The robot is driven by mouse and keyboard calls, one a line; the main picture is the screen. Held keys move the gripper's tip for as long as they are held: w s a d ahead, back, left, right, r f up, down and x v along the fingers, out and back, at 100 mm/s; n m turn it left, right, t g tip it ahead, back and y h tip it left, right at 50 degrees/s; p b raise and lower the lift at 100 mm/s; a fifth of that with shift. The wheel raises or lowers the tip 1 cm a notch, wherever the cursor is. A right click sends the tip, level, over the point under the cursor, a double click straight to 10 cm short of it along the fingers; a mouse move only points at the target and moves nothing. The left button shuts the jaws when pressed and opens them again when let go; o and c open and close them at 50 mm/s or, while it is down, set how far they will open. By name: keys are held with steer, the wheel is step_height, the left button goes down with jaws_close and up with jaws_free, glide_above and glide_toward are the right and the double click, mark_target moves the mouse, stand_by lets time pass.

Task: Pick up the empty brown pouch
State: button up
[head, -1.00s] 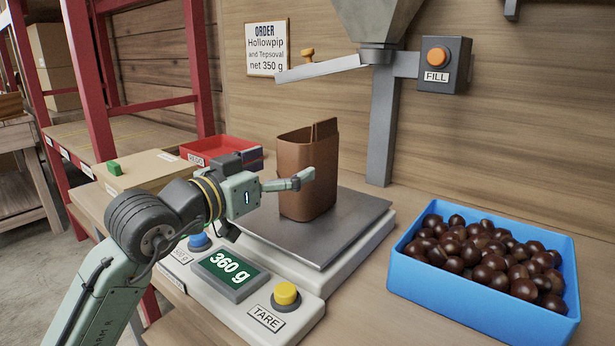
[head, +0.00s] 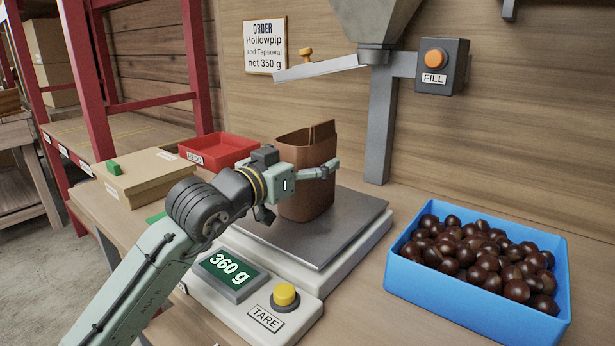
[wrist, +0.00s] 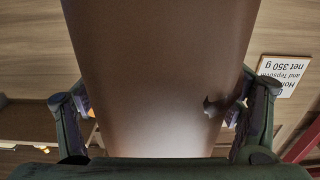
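The brown pouch (head: 305,205) stands upright on the scale's grey plate (head: 350,225); its top is open, but I cannot see down to its bottom. My gripper (head: 312,178) is at the pouch's mid-height, with one finger reaching along its near right side. In the wrist view the pouch (wrist: 165,60) fills the space between the two fingers (wrist: 163,105). The fingers are spread on either side of it, with narrow gaps showing, so it does not look clamped. A dark notch-like mark shows on the pouch near the right finger. The scale display (head: 228,268) reads 360 g.
A blue crate of chestnuts (head: 480,295) stands at the right. The yellow TARE button (head: 284,295) is in front of the plate. A hopper chute (head: 320,67) hangs above and behind the pouch. A red tray (head: 232,142) and cardboard box (head: 150,185) stand to the left.

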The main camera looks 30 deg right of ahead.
steer(key=c, duration=1.2)
steer(key=shift+c, duration=1)
steer(key=shift+r, duration=0.15)
